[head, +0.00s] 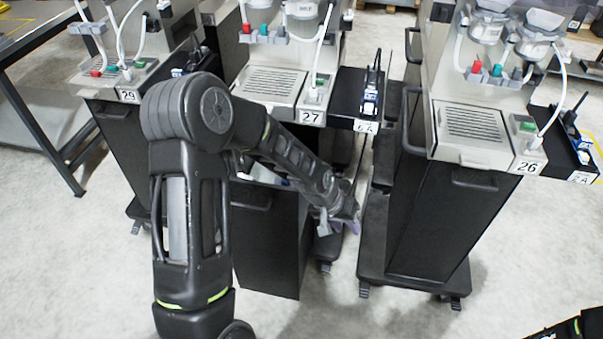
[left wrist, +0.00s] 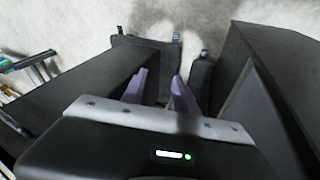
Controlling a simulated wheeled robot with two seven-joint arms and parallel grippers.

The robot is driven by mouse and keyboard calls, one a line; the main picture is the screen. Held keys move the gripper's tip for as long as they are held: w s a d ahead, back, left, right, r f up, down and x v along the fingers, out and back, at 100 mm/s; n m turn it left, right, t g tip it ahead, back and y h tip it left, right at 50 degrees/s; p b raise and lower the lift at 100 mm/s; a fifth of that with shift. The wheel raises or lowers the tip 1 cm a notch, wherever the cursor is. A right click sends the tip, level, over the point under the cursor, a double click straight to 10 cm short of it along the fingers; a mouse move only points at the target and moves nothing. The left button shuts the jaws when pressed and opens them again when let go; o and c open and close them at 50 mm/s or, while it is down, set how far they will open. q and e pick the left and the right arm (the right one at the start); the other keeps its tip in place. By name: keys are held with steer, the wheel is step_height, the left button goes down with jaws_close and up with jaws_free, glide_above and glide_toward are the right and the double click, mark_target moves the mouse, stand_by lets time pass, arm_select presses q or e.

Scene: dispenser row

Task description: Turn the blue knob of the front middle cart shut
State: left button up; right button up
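The front middle cart, labelled 27 (head: 268,240), has a row of knobs on its upper front. One is red (head: 246,28), one teal (head: 264,30), and a small bluish-grey one (head: 281,32) sits at the right. I cannot tell how far any knob is turned. My left gripper (head: 340,226) is low at the cart's right side, well below the knobs.
Cart 29 (head: 122,155) stands left and cart 26 (head: 430,225) right. Dark cart sides flank the left gripper. A black box with a small device (head: 369,100) juts out beside cart 27. Pale floor (head: 75,250) is clear in front.

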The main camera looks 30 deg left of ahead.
arm_select(q)
steer(key=a+r+g+y, duration=0.1)
steer(key=a+r, duration=0.4)
steer(key=r, duration=0.1)
steer(key=s+a+r+n+g+y, duration=0.1)
steer(key=a+r, duration=0.5)
steer(key=r, duration=0.1)
steer(key=s+a+r+g+y, duration=0.1)
steer(key=a+r, duration=0.4)
steer(key=r, duration=0.2)
steer(key=shift+a+n, duration=0.2)
steer(key=shift+n, duration=0.1)
steer(key=shift+s+a+r+g, duration=0.2)
steer(key=shift+r+g, duration=0.05)
steer(key=shift+g, duration=0.05)
steer(key=shift+f, duration=0.1)
steer(key=shift+f, duration=3.9)
steer(key=shift+c, duration=0.3)
jaws_close()
